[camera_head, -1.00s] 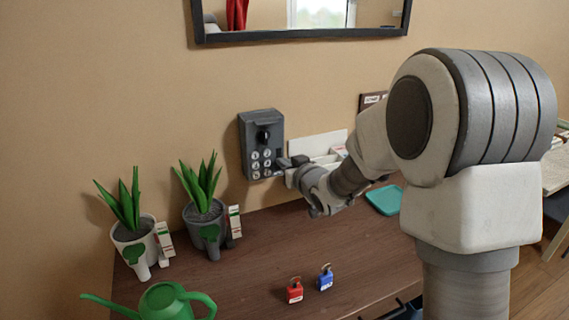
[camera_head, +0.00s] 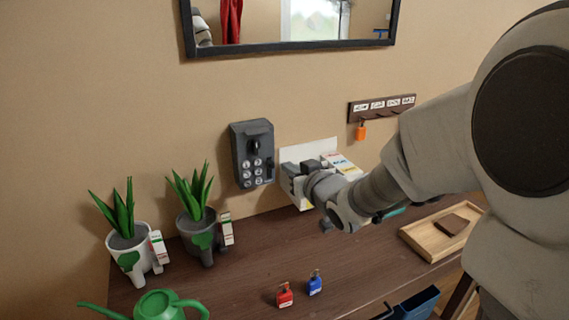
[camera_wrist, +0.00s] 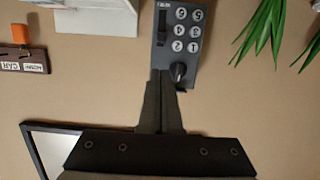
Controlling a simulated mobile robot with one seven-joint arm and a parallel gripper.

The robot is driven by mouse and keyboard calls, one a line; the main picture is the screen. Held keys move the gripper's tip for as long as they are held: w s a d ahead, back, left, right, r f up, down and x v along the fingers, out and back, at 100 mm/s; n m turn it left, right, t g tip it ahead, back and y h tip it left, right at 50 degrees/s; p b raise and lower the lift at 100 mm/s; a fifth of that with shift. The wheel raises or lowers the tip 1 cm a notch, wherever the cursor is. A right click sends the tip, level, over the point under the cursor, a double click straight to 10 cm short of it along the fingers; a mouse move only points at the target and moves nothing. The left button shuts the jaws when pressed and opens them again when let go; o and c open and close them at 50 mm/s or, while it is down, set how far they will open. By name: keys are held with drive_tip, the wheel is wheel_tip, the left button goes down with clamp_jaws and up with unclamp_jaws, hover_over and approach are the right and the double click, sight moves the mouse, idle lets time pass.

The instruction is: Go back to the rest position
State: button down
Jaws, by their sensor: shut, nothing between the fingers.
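My gripper (camera_head: 291,171) is in front of the wall above the wooden table (camera_head: 235,272), a little right of the grey key lockbox (camera_head: 252,143). The gripper is shut and empty. In the wrist view, upside down, the shut fingers (camera_wrist: 161,80) appear in front of the lockbox's lower picture edge, near its dark knob. The lockbox (camera_wrist: 184,30) has numbered round buttons and a lever at its side. In the head view a gap of wall shows between gripper and lockbox.
Red (camera_head: 285,294) and blue (camera_head: 315,282) padlocks stand on the table. Two plant pots (camera_head: 200,236) and a green watering can (camera_head: 157,306) are at left. A white organizer (camera_head: 300,198) is behind my gripper. A key rack (camera_head: 382,107) holds an orange padlock (camera_head: 361,131). A wooden tray (camera_head: 415,243) lies right.

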drive_tip(key=shift+s+d, duration=0.1)
drive_tip(key=shift+s, duration=0.1)
drive_tip(key=s+d+r+m+g+h+p, duration=0.35)
drive_tip(key=s+d+r+h+p, duration=0.35)
drive_tip(key=s+d, duration=0.4)
drive_tip(key=s+r+m+g+y+p, duration=0.1)
drive_tip(key=s+g, duration=0.4)
drive_tip(key=s, duration=1.3)
drive_tip(key=shift+s+a+r+p, duration=0.2)
drive_tip(key=shift+s+r+p, duration=0.1)
drive_tip(key=shift+r+p, duration=0.3)
